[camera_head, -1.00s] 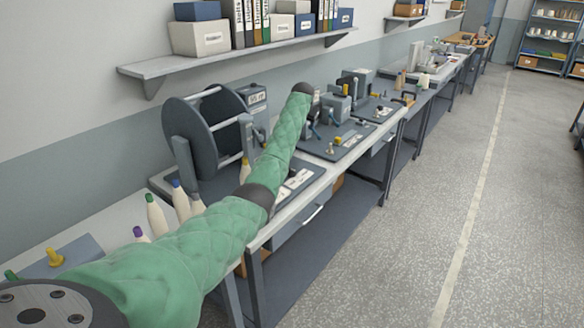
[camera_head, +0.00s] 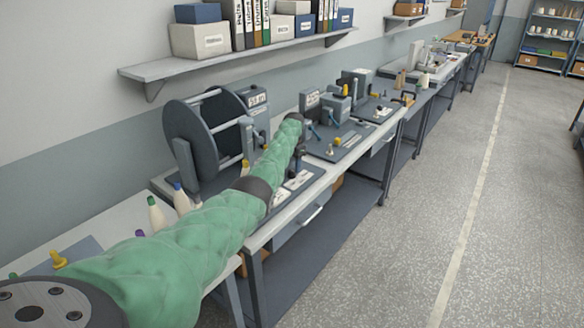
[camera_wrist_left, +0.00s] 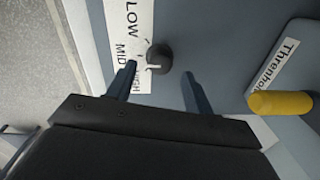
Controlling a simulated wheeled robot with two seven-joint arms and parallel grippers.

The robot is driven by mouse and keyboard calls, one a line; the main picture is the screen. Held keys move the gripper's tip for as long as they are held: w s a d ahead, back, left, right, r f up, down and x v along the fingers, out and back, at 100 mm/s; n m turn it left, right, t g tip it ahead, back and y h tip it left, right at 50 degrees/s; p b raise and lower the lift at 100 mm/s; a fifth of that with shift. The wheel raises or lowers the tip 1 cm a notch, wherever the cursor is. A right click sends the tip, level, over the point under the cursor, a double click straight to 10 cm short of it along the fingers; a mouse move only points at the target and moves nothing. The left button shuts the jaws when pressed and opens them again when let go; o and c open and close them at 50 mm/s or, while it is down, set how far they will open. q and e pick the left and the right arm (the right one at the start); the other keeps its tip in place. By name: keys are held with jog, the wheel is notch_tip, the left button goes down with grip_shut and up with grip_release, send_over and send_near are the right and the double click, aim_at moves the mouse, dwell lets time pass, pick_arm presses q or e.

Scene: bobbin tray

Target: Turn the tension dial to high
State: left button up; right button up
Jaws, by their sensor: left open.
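The tension dial (camera_wrist_left: 159,57) is a small dark round knob with a white pointer mark, in the upper middle of the left wrist view. Its white label (camera_wrist_left: 133,45) reads LOW, MID and HIGH. The pointer is turned towards the label, but I cannot tell exactly which word it meets. My left gripper (camera_wrist_left: 158,88) is open, with one finger on each side of the dial's lower area and gaps showing between fingers and dial. In the head view the gripper is mostly hidden by my green-sleeved arm. My right gripper is out of view.
A yellow knob (camera_wrist_left: 281,103) stands beside another label (camera_wrist_left: 273,72) at the right of the wrist view. A large dark reel (camera_head: 205,140) stands behind my arm. Several bobbins stand near the front left. A shelf (camera_head: 230,62) hangs above; the floor aisle (camera_head: 430,220) is clear.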

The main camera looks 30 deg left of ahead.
aim_at(291, 173)
pick_arm(q)
jog(key=shift+f, duration=1.45)
jog(key=shift+c, duration=0.4)
jog(key=c, duration=0.9)
